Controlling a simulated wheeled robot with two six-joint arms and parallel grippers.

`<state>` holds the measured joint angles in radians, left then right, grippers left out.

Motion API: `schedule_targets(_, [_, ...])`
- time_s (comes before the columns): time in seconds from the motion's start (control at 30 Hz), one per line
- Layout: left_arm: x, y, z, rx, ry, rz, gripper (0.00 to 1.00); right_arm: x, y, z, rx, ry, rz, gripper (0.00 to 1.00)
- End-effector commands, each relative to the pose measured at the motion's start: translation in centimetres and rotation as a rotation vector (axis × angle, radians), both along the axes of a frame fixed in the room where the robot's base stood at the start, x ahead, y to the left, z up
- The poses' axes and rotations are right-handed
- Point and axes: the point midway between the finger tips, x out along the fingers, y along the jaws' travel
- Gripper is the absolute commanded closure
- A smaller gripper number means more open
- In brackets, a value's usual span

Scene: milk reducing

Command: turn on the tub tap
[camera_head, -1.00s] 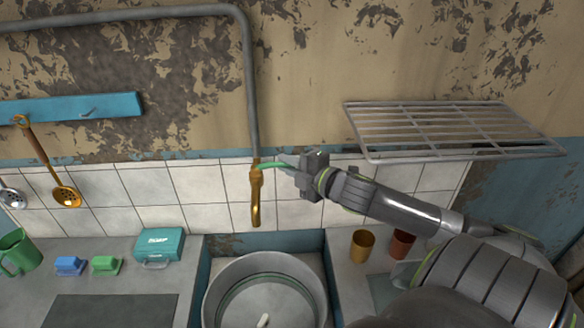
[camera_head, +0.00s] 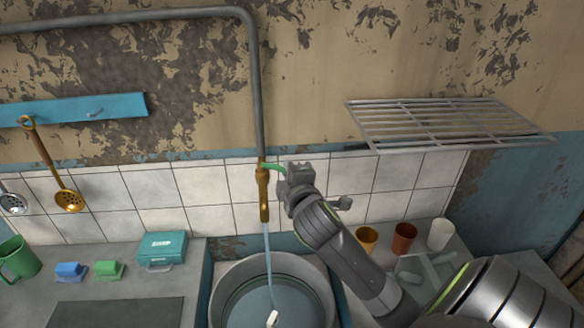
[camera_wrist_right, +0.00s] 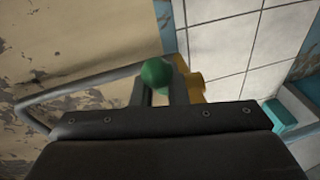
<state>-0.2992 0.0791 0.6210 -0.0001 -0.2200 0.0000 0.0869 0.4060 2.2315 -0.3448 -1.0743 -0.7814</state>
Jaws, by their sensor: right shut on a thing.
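The brass tap (camera_head: 263,195) hangs from the grey pipe over the round metal tub (camera_head: 218,310). A thin stream of water (camera_head: 268,250) runs from its spout into the tub, where water and a small white object (camera_head: 272,318) show. The green tap handle (camera_head: 273,167) sticks out to the right of the tap. My right gripper (camera_head: 284,172) is shut on this handle. In the right wrist view, the handle's rounded green end (camera_wrist_right: 156,73) shows between the fingers, with the brass tap (camera_wrist_right: 190,85) behind. My left gripper is not in view.
A wire rack (camera_head: 450,122) juts from the wall at the right. An orange cup (camera_head: 367,239), a brown cup (camera_head: 404,238) and a white cup (camera_head: 440,234) stand on the right counter. A teal box (camera_head: 162,249) and a green mug (camera_head: 18,260) stand on the left.

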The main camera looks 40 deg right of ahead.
Motion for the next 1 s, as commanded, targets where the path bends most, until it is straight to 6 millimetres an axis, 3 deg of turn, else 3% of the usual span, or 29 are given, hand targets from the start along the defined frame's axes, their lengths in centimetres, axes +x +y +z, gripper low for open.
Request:
schedule_targets(0.4, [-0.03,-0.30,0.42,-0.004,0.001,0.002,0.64,-0.28,1.04,-0.09,0.001,0.002,-0.130,1.00])
schedule_targets(0.93, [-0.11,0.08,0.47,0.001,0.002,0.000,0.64,-0.31,1.10,-0.11,-0.002,0.002,-0.147,1.00])
schedule_targets(0.97, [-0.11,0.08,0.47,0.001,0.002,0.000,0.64,-0.31,1.10,-0.11,-0.002,0.002,-0.147,0.85])
schedule_targets(1.0, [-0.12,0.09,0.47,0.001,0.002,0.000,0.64,-0.31,1.10,-0.11,-0.002,0.002,-0.147,0.80])
